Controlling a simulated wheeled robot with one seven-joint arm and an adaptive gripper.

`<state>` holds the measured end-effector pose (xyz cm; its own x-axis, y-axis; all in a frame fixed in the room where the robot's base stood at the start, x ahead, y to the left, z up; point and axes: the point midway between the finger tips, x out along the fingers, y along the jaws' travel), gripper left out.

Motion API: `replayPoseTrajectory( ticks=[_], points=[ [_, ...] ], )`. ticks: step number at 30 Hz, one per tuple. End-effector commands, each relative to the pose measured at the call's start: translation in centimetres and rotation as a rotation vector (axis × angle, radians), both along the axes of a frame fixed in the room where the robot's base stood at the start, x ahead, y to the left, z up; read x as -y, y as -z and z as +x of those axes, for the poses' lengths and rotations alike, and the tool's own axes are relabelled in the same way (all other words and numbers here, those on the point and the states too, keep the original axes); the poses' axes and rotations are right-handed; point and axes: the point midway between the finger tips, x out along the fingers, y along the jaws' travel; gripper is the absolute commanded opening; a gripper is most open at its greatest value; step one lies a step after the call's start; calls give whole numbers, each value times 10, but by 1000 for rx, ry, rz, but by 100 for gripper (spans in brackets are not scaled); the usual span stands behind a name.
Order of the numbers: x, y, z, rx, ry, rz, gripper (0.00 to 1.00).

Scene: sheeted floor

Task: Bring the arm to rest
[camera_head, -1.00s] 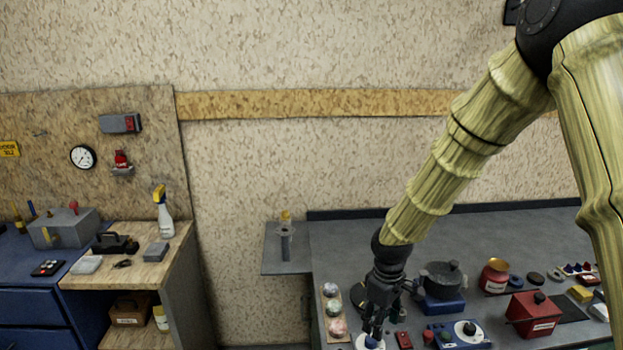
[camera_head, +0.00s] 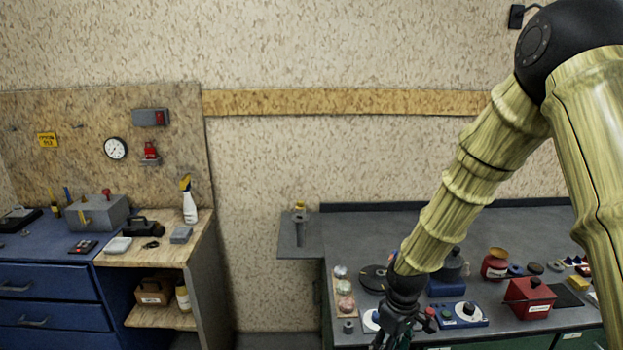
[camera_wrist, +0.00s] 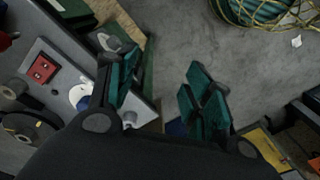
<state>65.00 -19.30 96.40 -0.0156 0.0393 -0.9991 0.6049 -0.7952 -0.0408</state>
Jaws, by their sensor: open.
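My arm comes in from the right of the head view and reaches down to the grey worktop (camera_head: 440,222). My gripper (camera_head: 388,346) is at the front edge of that worktop, partly cut off by the bottom of the picture. In the wrist view my gripper (camera_wrist: 160,95) shows its two green-padded fingers spread apart with nothing between them. Beyond the fingers are the worktop edge and the grey floor (camera_wrist: 190,40).
The worktop holds a red box (camera_head: 530,298), a blue device with a white dial (camera_head: 464,314) and a red pot (camera_head: 495,264). Yellow netting (camera_wrist: 265,10) lies on the floor.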

Motion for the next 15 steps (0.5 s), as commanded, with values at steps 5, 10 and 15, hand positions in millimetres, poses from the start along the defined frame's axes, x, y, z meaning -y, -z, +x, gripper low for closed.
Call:
replayPoseTrajectory(
  ticks=[5, 10, 15],
  points=[
    [-3, 40, -23, -12, 54, 22, 51],
    [-7, 91, -57, -25, 132, 47, 51],
    [-7, 153, -111, -38, 251, 64, 51]
  ],
)
